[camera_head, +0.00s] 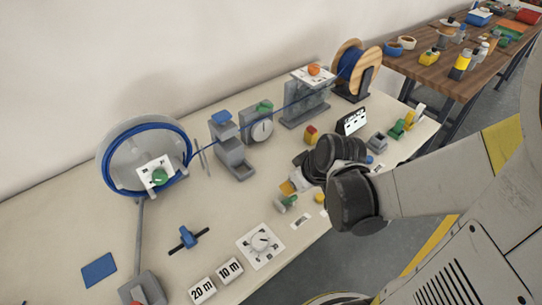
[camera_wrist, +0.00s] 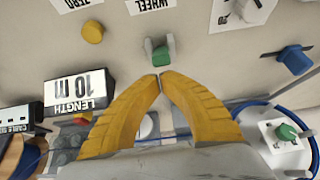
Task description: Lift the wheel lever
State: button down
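The wheel lever is a small green lever in a grey bracket. In the wrist view the green lever (camera_wrist: 161,53) is near the top centre, just below a white WHEEL label (camera_wrist: 151,5). In the head view the wheel lever (camera_head: 287,202) is near the table's front edge. My gripper (camera_wrist: 159,80) has two yellow fingers with their tips together and nothing seen between them. The tips appear just short of the lever in the wrist view; height above it cannot be told. In the head view my gripper (camera_head: 292,187) is beside the lever, partly hidden by my wrist.
A yellow knob (camera_wrist: 92,31) is left of the lever. A LENGTH 10 m display (camera_wrist: 80,97) stands nearby. A wheel wound with blue cable (camera_head: 103,170) is at the table's left, and a wooden spool (camera_head: 345,52) at the back. A blue clamp-like part (camera_head: 188,238) lies farther left.

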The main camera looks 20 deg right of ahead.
jog(key=shift+s+d, duration=0.15)
jog(key=shift+s, duration=0.25)
jog(key=shift+s+f, duration=0.1)
jog(key=shift+s, duration=0.05)
dwell(0.4)
jog(key=shift+w+r, duration=0.35)
jog(key=shift+w, duration=0.1)
jog(key=p+v, duration=0.6)
jog(key=v, duration=0.3)
jog(key=shift+s, duration=0.3)
